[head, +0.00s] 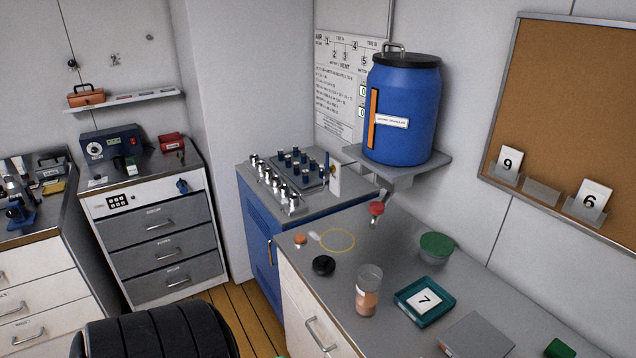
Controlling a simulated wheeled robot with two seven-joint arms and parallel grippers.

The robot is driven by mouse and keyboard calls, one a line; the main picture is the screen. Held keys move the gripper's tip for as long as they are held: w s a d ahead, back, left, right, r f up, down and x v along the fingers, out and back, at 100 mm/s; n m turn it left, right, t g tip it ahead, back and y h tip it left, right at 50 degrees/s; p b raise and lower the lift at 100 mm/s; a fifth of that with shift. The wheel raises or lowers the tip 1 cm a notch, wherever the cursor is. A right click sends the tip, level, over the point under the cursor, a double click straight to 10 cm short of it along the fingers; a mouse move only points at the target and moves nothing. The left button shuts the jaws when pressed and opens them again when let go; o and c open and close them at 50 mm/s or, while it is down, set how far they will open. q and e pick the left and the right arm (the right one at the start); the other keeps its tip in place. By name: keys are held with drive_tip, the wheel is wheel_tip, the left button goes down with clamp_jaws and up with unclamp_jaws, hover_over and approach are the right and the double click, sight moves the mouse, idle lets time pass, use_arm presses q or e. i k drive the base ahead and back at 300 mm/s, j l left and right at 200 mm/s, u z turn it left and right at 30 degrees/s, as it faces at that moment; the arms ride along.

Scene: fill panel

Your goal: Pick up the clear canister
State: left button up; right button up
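The clear canister (369,281) stands upright on the grey counter (392,247), near its front edge. It is a see-through cylinder with an orange-brown fill in its lower part, and no lid shows on it. A black round lid or knob (324,265) lies on the counter to its left and a little behind. A yellow ring (337,240) is marked on the counter behind it. Neither of my grippers is in view.
Right of the canister are a teal tray with a card "7" (424,301) and a grey flat box (476,337). A green-lidded tub (436,246) stands behind. A blue barrel (403,110) sits on a wall shelf, its red-handled tap (376,209) hanging over the counter.

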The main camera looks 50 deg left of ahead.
sight(368, 276)
drive_tip(key=u, duration=1.3)
